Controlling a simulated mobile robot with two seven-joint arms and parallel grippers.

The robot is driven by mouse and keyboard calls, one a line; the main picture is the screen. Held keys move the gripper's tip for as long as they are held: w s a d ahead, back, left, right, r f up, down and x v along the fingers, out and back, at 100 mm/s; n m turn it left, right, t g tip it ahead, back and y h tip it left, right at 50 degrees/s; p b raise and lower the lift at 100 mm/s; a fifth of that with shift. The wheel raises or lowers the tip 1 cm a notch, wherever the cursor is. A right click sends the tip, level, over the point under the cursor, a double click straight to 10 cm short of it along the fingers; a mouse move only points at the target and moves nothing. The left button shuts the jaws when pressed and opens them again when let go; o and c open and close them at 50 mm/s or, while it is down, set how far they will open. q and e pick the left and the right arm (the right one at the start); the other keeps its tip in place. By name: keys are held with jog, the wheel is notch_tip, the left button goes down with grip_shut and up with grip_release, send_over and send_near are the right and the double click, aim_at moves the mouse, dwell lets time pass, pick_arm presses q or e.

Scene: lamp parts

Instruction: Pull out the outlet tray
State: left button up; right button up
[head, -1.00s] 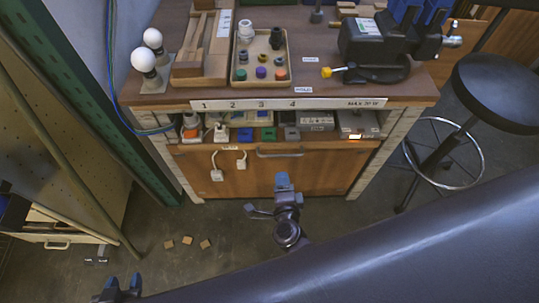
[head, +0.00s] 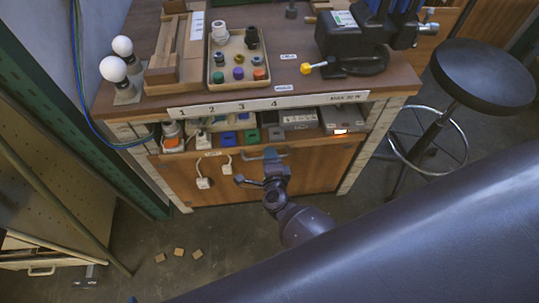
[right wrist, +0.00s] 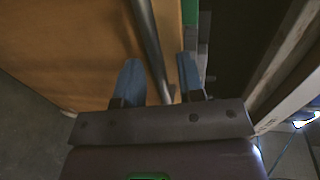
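The outlet tray (head: 215,148) is the shelf under the bench top, with sockets, plugs and small boxes in it. Its wooden front carries a metal bar handle, which shows in the right wrist view (right wrist: 148,40). My right gripper (head: 271,153) is at that handle and partly hides it. In the right wrist view, its two blue fingers (right wrist: 159,75) are apart, with the bar running between them and gaps beside it. Whether a finger touches the bar is unclear. Only a tip of my left gripper (head: 132,300) shows at the bottom edge.
The bench top (head: 375,82) above holds bulbs, a parts tray (head: 212,82) and a vise (head: 350,40). White plugs (head: 203,183) hang down the front. A stool (head: 490,75) stands right.

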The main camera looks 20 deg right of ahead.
pick_arm(q)
jog(key=shift+s+a, duration=0.1)
jog(key=shift+a, duration=0.05)
pick_arm(e)
jog(key=shift+w+d, duration=0.1)
jog(key=shift+w, duration=0.25)
grip_shut()
jog(key=shift+s, duration=0.1)
